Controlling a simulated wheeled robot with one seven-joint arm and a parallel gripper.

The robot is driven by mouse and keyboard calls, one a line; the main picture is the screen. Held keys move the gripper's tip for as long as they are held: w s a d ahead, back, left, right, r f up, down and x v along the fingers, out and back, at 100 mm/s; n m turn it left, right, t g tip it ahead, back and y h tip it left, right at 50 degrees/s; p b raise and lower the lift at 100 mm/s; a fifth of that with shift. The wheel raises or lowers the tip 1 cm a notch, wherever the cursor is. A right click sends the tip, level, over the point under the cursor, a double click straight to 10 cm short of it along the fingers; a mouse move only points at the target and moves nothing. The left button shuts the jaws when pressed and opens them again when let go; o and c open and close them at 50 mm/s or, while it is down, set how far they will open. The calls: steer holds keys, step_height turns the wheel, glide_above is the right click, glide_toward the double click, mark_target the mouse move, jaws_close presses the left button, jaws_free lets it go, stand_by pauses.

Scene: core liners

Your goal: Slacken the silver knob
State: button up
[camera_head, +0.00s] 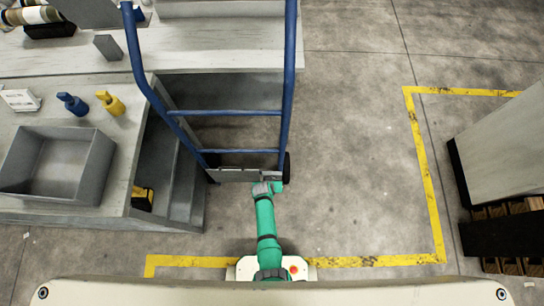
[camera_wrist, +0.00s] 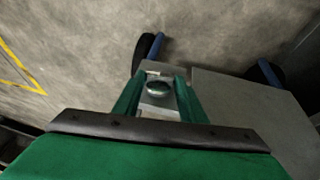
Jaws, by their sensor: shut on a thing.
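The silver knob (camera_wrist: 158,87) is a small round shiny piece between the two green fingers of my gripper (camera_wrist: 160,78) in the wrist view. The fingers are closed in on its left and right sides. In the head view my gripper (camera_head: 268,187) is at the lower end of a blue hand truck (camera_head: 225,112), by its grey plate (camera_head: 232,175). I cannot make out the knob there.
A black wheel (camera_wrist: 146,48) is close to the gripper. Floor on the right is clear up to a grey block (camera_head: 508,150) on pallets.

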steer(key=shift+a+f+n+h, duration=0.1)
steer(key=shift+a+n+h, duration=0.15)
steer(key=shift+h, duration=0.7)
steer(key=shift+a+f+n+h, duration=0.1)
steer(key=shift+a+n+h, duration=0.1)
steer(key=shift+h, duration=0.7)
steer(key=shift+a+f+n+h, duration=0.15)
steer(key=shift+a+h, duration=0.1)
steer(key=shift+h, duration=0.7)
steer(key=shift+a+h, duration=0.1)
steer(key=shift+h, duration=0.4)
steer(key=shift+f+h, duration=0.1)
steer(key=shift+h, duration=0.2)
steer(key=shift+s, duration=0.1)
steer(key=o, duration=1.1)
steer(key=shift+c, duration=0.2)
steer(key=shift+a, duration=0.15)
